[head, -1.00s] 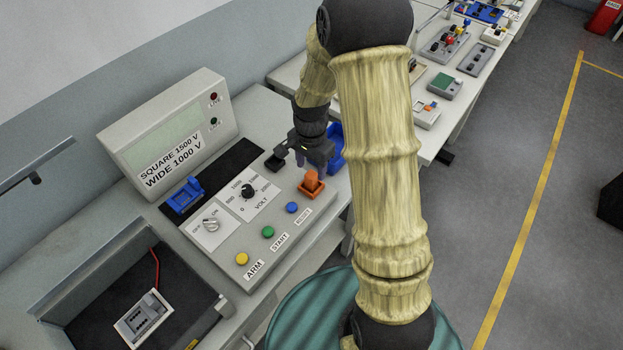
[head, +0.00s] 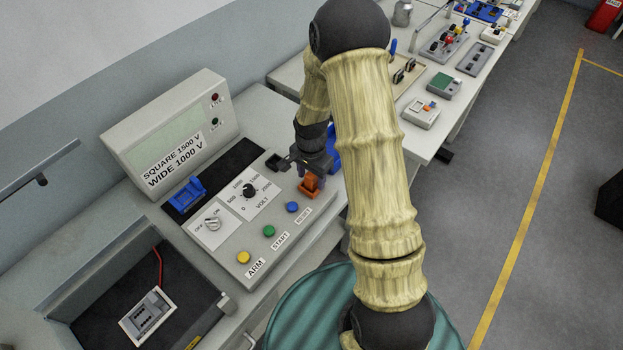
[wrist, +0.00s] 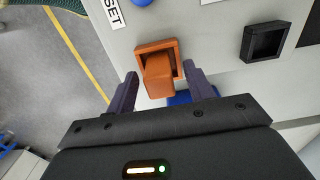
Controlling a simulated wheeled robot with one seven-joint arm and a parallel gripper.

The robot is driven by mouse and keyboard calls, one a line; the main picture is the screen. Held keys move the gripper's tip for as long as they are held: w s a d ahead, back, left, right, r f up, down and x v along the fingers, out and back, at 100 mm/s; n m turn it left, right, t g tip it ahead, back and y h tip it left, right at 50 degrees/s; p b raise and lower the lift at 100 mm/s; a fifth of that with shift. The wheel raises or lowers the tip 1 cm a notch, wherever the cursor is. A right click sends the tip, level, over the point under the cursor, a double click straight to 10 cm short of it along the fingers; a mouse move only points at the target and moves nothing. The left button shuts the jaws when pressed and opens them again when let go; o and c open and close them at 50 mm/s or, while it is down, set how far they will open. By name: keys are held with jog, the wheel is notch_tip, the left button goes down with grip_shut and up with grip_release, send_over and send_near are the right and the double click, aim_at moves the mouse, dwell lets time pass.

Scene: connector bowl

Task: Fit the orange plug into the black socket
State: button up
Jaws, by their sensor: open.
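The orange plug (wrist: 158,82) stands in an orange square holder (wrist: 143,48) on the grey panel. In the head view the plug (head: 312,183) is partly covered by my gripper (head: 311,172). In the wrist view my gripper (wrist: 160,73) is open, with one finger on each side of the plug. A gap shows on both sides, and nothing is gripped. The black socket (wrist: 265,42) is a square, empty recess to the right of the holder in the wrist view.
A blue part (head: 334,150) stands just behind my gripper. The panel carries a voltage knob (head: 249,190) and blue (head: 292,207), green (head: 269,231) and yellow (head: 243,257) buttons. A blue connector (head: 187,194) sits farther left. A display box (head: 170,130) stands at the back.

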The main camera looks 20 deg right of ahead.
dwell(0.4)
jog(key=c, duration=1.1)
jog(key=shift+r, duration=0.15)
notch_tip(320, 180, up, 10)
jog(key=shift+f+b, duration=0.1)
jog(key=shift+b, duration=0.8)
